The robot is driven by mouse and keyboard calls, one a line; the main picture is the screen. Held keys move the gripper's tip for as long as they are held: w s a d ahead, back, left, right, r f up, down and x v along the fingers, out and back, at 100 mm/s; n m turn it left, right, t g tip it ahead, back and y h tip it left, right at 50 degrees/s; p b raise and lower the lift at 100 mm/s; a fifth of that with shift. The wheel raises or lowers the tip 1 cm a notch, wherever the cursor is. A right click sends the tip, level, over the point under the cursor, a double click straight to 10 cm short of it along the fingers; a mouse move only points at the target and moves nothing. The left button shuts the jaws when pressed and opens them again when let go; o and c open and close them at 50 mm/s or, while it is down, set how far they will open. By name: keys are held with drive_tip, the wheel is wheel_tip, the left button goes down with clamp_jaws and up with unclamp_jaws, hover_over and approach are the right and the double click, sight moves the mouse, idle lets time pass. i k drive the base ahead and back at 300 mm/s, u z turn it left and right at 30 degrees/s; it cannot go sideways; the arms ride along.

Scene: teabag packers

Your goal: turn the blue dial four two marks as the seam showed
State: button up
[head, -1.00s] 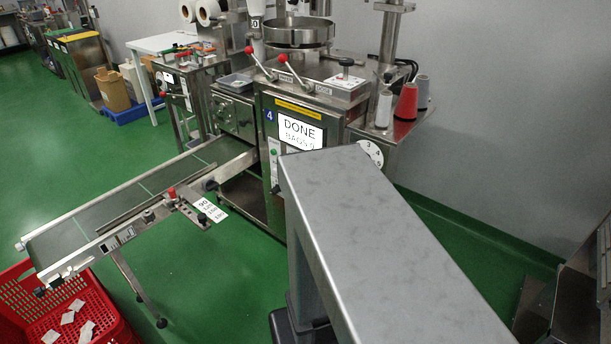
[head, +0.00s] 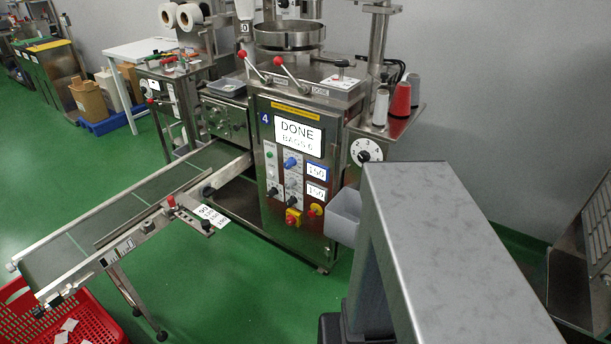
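The packer marked 4 (head: 265,118) stands in the middle of the head view. Its screen (head: 299,135) reads DONE, with a line like BAGS 6 below. The blue dial (head: 291,162) is on the front panel, left of a blue-framed display (head: 317,171) that seems to read 150. A black knob (head: 293,188) is below it, left of another display (head: 316,190) reading about 150. Nothing touches the blue dial. My grey arm link fills the lower right. My gripper is not in view.
A white numbered disc (head: 367,151) is on the machine's right side. A grey bin (head: 343,215) hangs at its lower right, close to my arm. A conveyor (head: 110,213) reaches left toward a red crate (head: 85,318). Green floor is open in front.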

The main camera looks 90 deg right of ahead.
sight(291, 162)
drive_tip(key=z, duration=0.9)
drive_tip(key=i, duration=0.7)
drive_tip(key=u, duration=0.25)
drive_tip(key=k, duration=0.6)
drive_tip(key=z, duration=0.15)
drive_tip(key=i, duration=0.35)
